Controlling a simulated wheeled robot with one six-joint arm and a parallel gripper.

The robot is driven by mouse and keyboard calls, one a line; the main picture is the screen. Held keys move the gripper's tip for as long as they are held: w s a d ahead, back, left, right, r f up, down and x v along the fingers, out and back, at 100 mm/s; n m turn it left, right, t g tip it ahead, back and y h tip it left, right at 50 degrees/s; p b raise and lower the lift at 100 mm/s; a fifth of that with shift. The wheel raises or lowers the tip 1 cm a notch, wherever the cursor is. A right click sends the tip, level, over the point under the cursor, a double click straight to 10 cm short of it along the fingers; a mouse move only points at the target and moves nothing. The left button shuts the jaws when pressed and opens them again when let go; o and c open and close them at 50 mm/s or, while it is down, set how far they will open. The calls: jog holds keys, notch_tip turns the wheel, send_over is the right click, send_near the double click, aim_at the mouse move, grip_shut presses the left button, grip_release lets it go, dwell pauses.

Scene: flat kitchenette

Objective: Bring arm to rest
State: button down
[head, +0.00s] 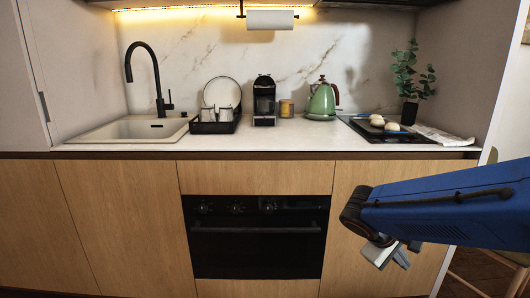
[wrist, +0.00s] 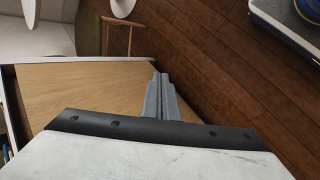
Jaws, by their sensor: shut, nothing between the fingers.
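My gripper (head: 398,262) hangs at the lower right in the head view, in front of the wooden cabinet front, at the end of my blue arm. In the wrist view my gripper (wrist: 161,78) shows its two grey fingers pressed together with nothing between them. It points past a wooden panel towards the floor. Part of the gripper is hidden behind my wrist in the head view.
The counter (head: 260,145) carries a dish rack (head: 214,124), coffee machine (head: 264,100), green kettle (head: 322,101) and hob (head: 395,132). A black oven (head: 257,240) is below. Dark wooden floor (wrist: 215,70) shows in the wrist view, with a chair (wrist: 122,38) at the top.

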jog(key=s+a+r+m+t+y, duration=0.1)
jog(key=s+a+m+y, duration=0.1)
jog(key=s, duration=0.5)
jog(key=s+a+r+m+t+y, duration=0.1)
jog(key=s+a+m+y, duration=0.2)
jog(key=s+a+y, duration=0.2)
jog(key=s, duration=0.3)
jog(key=shift+a+r+y, duration=0.15)
jog(key=shift+r+y, duration=0.05)
jog(key=shift+y, duration=0.1)
dwell(0.5)
